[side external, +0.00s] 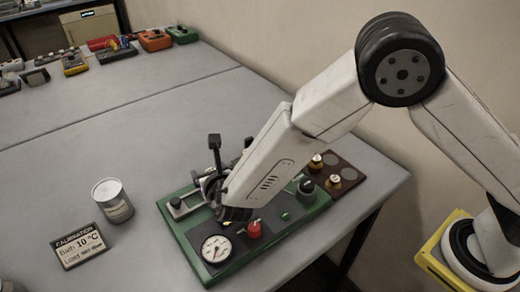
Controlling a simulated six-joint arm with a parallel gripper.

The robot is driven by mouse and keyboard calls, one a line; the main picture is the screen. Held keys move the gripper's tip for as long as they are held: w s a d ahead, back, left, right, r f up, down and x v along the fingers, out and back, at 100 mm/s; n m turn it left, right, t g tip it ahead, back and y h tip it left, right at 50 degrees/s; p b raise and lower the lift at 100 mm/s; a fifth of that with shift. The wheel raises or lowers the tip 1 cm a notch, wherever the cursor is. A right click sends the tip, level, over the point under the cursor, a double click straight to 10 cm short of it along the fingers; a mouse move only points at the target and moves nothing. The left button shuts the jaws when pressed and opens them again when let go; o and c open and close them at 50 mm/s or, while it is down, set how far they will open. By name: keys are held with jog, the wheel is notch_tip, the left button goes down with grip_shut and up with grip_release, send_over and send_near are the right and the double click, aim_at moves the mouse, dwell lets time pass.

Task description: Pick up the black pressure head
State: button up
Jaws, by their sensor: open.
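A green base board (212,272) lies on the grey table and carries several fittings. A small dark, rounded cap (306,185) stands on its right part and looks like the black pressure head, though it is small in view. My gripper (222,205) is low over the left part of the board, left of this cap and apart from it. The gripper is open. Its fingertips are partly hidden by my wrist and a metal clamp with a black upright handle (214,145), so I cannot tell whether they touch anything.
A pressure gauge (216,249) and a red knob (254,229) sit at the board's front. Brass fittings (333,182) stand on a brown tray (352,178) at right. A metal can (112,201) and a calibration sign (78,246) stand left. The table's middle is clear.

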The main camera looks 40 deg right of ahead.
grip_shut()
jog(key=shift+r, duration=0.2)
dwell(0.3)
jog(key=shift+r, duration=0.9)
jog(key=s+d+r, duration=0.2)
jog(key=s+r, duration=0.3)
jog(key=s, duration=0.1)
jog(key=s+d+r, duration=0.3)
jog(key=s+r, duration=0.3)
jog(key=s, duration=0.1)
jog(key=shift+d, duration=0.3)
